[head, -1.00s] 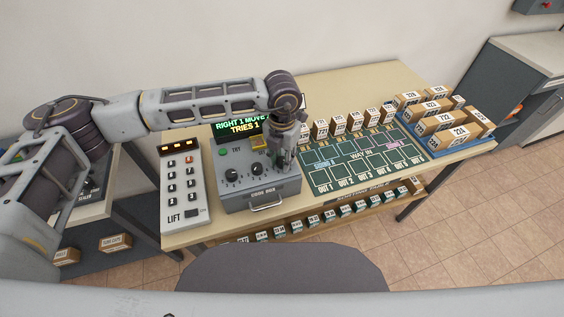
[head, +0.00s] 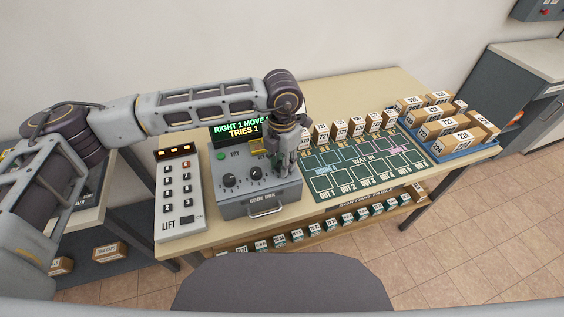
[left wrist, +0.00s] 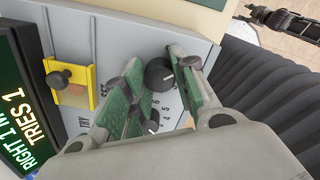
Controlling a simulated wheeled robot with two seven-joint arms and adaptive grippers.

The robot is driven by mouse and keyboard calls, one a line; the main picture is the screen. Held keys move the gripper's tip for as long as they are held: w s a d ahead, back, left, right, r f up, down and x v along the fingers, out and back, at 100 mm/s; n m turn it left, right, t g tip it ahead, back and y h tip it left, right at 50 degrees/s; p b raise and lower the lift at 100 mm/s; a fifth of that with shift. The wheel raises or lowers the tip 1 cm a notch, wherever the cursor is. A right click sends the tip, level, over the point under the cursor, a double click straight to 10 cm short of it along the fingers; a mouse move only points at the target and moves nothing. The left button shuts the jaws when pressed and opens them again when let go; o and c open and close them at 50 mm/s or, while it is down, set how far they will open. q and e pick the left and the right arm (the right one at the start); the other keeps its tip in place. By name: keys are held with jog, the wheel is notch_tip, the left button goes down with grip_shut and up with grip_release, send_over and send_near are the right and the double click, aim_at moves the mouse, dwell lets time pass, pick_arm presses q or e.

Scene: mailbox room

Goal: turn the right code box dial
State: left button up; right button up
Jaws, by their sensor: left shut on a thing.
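The grey code box (head: 262,205) stands on the table with a lit display (head: 238,129) reading "RIGHT 1 MOVE" and "TRIES 1". Two black dials show on its face, the left dial (head: 229,181) and the middle dial (head: 254,174). My left gripper (head: 282,166) reaches down over the right side of the face and hides the right dial in the head view. In the left wrist view the right dial (left wrist: 158,73) is between the green-padded fingers of my left gripper (left wrist: 150,78), which are shut on it.
A yellow slider with a dark knob (left wrist: 68,79) and a green TRY button (head: 221,156) are on the box. The LIFT panel (head: 179,211) stands left of it. A green sorting mat (head: 333,186), a row of small boxes (head: 340,131) and a blue tray (head: 459,152) lie right.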

pick_arm(q)
jog(key=o, duration=0.6)
jog(key=shift+r, duration=0.1)
jog(key=shift+c, duration=0.2)
jog(key=o, duration=0.5)
notch_tip(320, 180, up, 12)
pick_arm(e)
jog(key=shift+s, duration=0.2)
jog(key=shift+s, duration=0.15)
